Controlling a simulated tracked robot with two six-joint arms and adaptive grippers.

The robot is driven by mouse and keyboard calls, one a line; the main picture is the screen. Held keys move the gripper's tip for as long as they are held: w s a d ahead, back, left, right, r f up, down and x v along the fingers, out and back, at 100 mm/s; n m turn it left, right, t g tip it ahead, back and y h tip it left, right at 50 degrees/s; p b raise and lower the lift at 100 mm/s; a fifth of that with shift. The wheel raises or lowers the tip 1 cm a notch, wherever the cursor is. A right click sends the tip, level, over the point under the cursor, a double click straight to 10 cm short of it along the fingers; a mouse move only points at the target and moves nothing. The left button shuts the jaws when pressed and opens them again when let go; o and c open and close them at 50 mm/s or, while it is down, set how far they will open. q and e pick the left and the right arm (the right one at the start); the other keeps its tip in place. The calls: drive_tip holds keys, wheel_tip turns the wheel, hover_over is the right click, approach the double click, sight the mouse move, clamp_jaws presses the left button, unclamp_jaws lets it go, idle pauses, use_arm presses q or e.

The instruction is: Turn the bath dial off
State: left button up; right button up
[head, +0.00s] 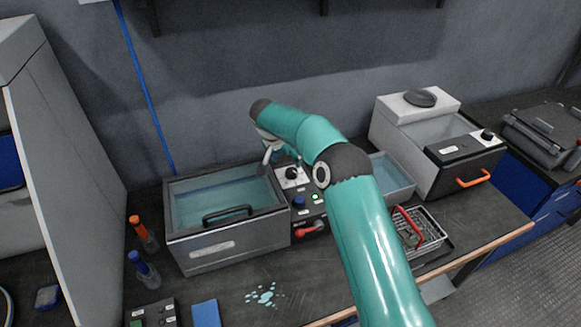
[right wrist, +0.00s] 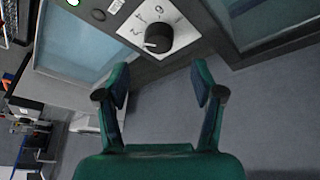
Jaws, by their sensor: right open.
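The bath dial (head: 292,173) is a black round knob on a white marked plate, on the dark control panel right of the metal water bath (head: 205,243). In the right wrist view the dial (right wrist: 158,38) sits just beyond the fingertips, roughly centred between them, with numbers around it. My right gripper (head: 267,152) is above and just left of the dial in the head view. In the right wrist view my right gripper (right wrist: 160,80) is open and empty, its two fingers apart and not touching the knob. My left gripper is not in view.
The panel also has a blue button (head: 298,201), a green light and a red lever (head: 309,231). A water basin (head: 393,179), a wire basket (head: 425,242) and a white machine with another black knob (head: 487,135) stand to the right. Bottles (head: 145,238) stand left.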

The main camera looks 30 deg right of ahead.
sight(291, 170)
drive_tip(key=p+x, duration=0.1)
drive_tip(key=x, duration=0.6)
drive_tip(key=c, duration=1.1)
